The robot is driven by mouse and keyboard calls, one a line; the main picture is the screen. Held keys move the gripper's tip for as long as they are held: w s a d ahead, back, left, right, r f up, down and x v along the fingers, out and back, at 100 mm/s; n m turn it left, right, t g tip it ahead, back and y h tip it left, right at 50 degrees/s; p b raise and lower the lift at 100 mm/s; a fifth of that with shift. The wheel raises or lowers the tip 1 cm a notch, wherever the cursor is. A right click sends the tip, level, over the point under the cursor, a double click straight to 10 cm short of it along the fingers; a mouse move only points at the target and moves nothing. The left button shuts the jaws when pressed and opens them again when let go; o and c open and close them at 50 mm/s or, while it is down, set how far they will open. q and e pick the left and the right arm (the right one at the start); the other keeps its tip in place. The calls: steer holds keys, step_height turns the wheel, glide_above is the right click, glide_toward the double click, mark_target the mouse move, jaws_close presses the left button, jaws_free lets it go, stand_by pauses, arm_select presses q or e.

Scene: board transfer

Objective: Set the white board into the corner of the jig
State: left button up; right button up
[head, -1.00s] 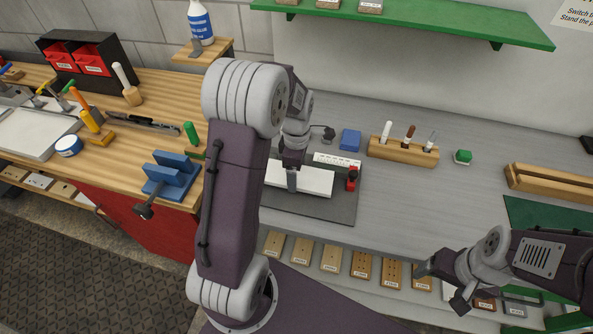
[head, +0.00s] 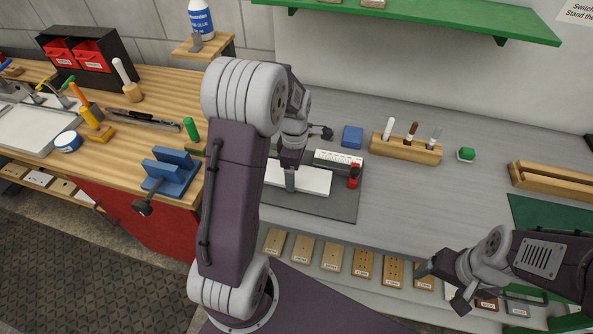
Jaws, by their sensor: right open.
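The white board (head: 312,180) lies flat over the dark grey jig (head: 345,207) on the grey bench. A white strip (head: 338,158) with dark marks runs along the jig's far side, and a red clamp (head: 353,176) stands at its right side. My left gripper (head: 290,184) points down at the board's far edge; its fingers are too small to show whether they grip. My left arm hides the left part of the jig and perhaps the board's left end. My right gripper (head: 440,284) is open and empty, low at the right, away from the board.
A blue block (head: 352,137) and a wooden tool holder (head: 405,149) stand behind the jig. A small green item (head: 466,154) is farther right. The grey bench between the jig and the wooden rack (head: 553,182) is clear. A blue vise (head: 171,172) sits on the left bench.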

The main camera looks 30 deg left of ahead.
arm_select(q)
steer(key=shift+a, duration=0.25)
steer(key=shift+w+p, duration=0.4)
stand_by(0.6)
steer(key=shift+a, duration=0.1)
stand_by(0.5)
steer(key=o, duration=1.6)
steer(key=shift+a, duration=0.1)
steer(key=shift+a+f, duration=0.1)
step_height(320, 180, up, 9)
steer(key=p, duration=0.1)
